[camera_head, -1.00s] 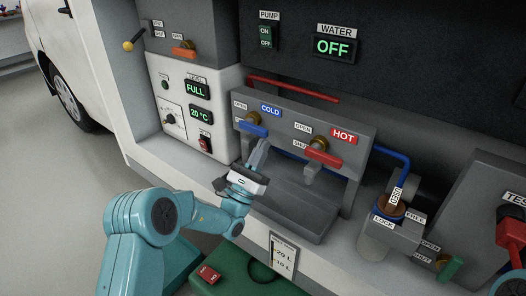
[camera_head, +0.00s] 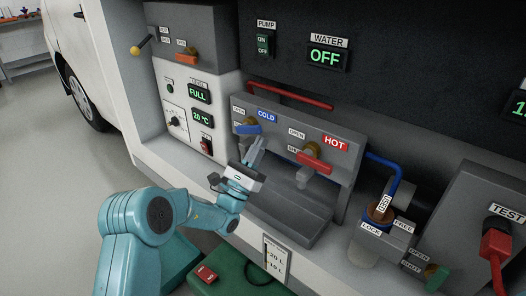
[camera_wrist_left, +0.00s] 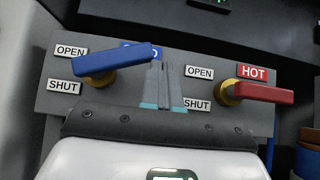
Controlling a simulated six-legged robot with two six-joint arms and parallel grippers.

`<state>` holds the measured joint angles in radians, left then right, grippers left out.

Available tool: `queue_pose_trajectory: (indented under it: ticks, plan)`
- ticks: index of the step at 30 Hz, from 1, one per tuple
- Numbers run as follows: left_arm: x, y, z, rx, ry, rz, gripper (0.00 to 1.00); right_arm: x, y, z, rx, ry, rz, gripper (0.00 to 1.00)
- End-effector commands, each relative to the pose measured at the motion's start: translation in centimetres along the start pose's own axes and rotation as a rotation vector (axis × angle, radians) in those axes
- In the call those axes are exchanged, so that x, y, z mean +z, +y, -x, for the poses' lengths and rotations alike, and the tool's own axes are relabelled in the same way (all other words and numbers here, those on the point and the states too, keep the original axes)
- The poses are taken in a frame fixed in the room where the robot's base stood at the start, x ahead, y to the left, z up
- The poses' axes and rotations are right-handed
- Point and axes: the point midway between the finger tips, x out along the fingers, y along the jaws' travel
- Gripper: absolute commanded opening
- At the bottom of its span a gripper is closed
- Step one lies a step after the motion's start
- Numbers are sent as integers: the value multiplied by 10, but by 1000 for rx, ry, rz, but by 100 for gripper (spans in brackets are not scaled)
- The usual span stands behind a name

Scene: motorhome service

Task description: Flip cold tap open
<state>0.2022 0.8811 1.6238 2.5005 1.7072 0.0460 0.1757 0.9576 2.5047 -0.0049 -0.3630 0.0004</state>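The cold tap has a blue lever (camera_head: 247,129) on a brass hub, left on the grey tap panel under the COLD label (camera_head: 267,116). In the left wrist view the blue lever (camera_wrist_left: 112,60) points right and tilts slightly up, beside the OPEN (camera_wrist_left: 71,51) and SHUT (camera_wrist_left: 64,87) labels. My left gripper (camera_head: 257,148) is at the lever's free end, just below it and to its right. In the left wrist view its fingers (camera_wrist_left: 163,82) are together with nothing between them. They are beside the lever tip; contact is unclear. My right gripper is out of view.
The hot tap's red lever (camera_head: 314,161) is close to the right of my left gripper, tilted slightly down. A grey sink basin (camera_head: 290,212) lies below the taps. A red pipe (camera_head: 290,95) runs above the panel. The water display (camera_head: 325,57) reads OFF.

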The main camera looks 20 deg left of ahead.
Motion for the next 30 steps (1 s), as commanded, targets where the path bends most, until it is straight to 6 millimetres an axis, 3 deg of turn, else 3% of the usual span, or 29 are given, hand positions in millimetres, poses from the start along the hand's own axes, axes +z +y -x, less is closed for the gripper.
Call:
queue_pose_trajectory:
  ticks: [15, 30]
  plan:
    - [31, 12, -29, -1, -2, -2, 0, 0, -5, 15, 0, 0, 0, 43]
    - [43, 21, -42, -1, -1, -1, 0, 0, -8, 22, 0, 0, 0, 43]
